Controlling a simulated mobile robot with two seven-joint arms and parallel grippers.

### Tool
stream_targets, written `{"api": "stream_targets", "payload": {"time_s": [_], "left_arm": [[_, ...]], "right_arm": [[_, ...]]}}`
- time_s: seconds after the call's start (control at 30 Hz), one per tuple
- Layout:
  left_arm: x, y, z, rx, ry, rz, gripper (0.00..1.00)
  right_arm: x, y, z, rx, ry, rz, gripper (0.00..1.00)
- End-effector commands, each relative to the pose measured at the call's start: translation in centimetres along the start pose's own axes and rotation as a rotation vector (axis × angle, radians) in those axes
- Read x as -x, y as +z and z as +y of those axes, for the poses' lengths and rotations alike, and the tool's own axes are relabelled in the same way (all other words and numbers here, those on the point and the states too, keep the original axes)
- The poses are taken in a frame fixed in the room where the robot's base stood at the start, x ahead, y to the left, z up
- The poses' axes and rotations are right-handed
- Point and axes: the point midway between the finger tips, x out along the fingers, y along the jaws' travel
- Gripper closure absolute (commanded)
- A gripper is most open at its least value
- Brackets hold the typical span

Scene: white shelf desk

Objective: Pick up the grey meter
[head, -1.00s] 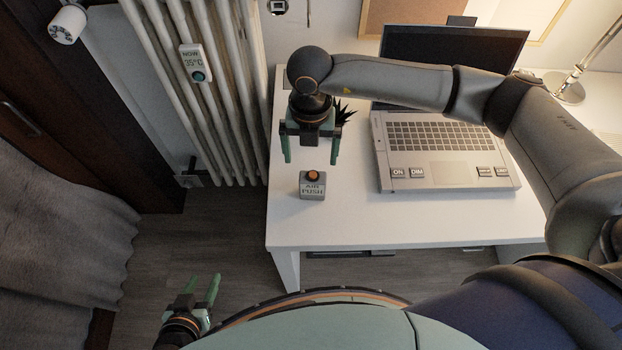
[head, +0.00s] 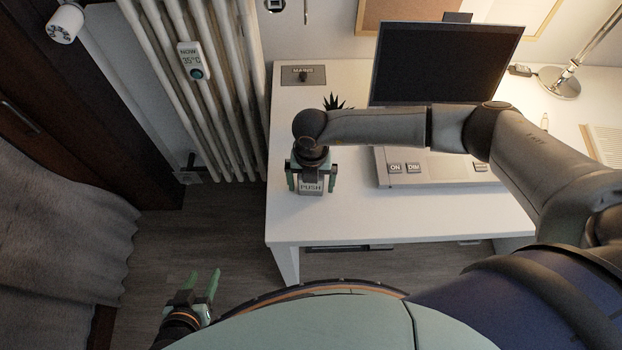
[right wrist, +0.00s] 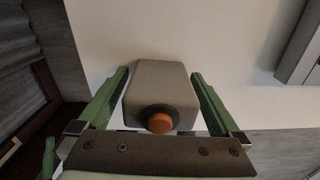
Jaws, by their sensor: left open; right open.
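The grey meter appears to be the small grey box (head: 311,189) marked PUSH, on the white desk near its front left corner. In the right wrist view the box (right wrist: 160,80) shows an orange button on a dark ring. My right gripper (head: 312,184) is open and low over the box, with one green finger on each side. In the right wrist view small gaps show between the fingers and the box. The gripper hides the upper part of the box in the head view. My left gripper (head: 202,275) is open and empty, away from the desk at lower left.
A small dark plant (head: 336,101) and a grey MAINS switch plate (head: 303,76) are behind the box. The desk front (head: 385,215) is clear.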

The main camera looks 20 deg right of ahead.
Motion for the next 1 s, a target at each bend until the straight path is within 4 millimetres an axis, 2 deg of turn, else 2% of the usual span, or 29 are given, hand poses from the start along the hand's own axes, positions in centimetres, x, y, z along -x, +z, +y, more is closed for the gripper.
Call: {"api": "stream_targets", "payload": {"time_s": [0.17, 0.9, 1.0], "left_arm": [[-0.01, -0.01, -0.01, 0.0, 0.0, 0.0, 0.5], [-0.02, -0.05, -0.03, 0.0, 0.0, 0.001, 0.5], [-0.02, -0.06, -0.03, 0.0, -0.001, 0.001, 0.5]], "right_arm": [[0.01, 0.0, 0.02, 0.0, 0.0, 0.0, 0.01], [0.07, 0.04, 0.02, 0.0, 0.0, -0.001, 0.84], [0.1, 0.05, 0.04, 0.0, 0.001, -0.001, 0.86]]}}
